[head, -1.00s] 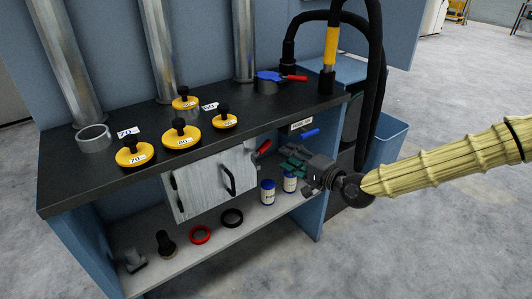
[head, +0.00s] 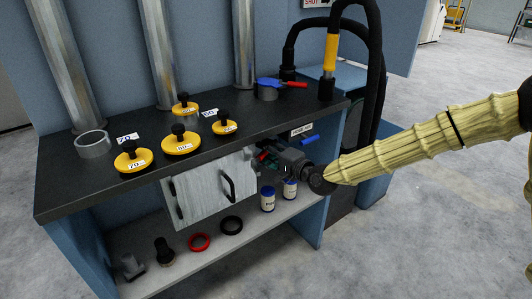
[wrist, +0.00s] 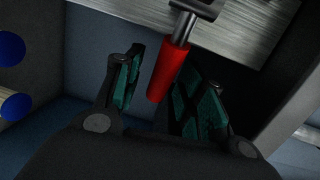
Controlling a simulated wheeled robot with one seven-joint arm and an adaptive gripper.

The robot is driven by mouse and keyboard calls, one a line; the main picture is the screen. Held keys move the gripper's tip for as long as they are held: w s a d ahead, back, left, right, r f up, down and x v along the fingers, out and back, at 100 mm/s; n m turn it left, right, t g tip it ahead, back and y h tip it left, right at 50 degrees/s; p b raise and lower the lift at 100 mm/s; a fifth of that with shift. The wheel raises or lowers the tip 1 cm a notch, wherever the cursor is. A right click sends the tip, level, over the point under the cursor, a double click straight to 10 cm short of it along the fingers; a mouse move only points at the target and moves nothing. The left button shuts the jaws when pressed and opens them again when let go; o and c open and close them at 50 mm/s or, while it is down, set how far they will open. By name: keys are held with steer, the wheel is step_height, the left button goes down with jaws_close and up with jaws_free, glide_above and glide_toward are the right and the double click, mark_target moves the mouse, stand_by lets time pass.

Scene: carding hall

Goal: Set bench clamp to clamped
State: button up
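A red-gripped lever (wrist: 171,70) on a dark metal fitting (wrist: 195,8) hangs in the wrist view, and it seems to be the bench clamp's handle. In the head view only a bit of its red (head: 263,156) shows at the cabinet's right edge, under the bench top. My gripper (wrist: 166,88) is open, with its green-padded fingers on either side of the red lever. The lever appears between the fingers, with a gap to the left finger; contact with the right finger cannot be told. In the head view my gripper (head: 270,158) is under the bench's front edge and hides most of the clamp.
A grey cabinet door (head: 212,188) with a black handle is left of my gripper. Blue-lidded jars (head: 268,200) stand on the shelf below. A blue lever (head: 309,140) and a label (head: 301,130) are to the right. Yellow knobbed discs (head: 181,144) sit on the bench top (head: 75,185).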

steer(key=shift+a, duration=0.1)
jaws_close()
steer(key=shift+w, duration=0.1)
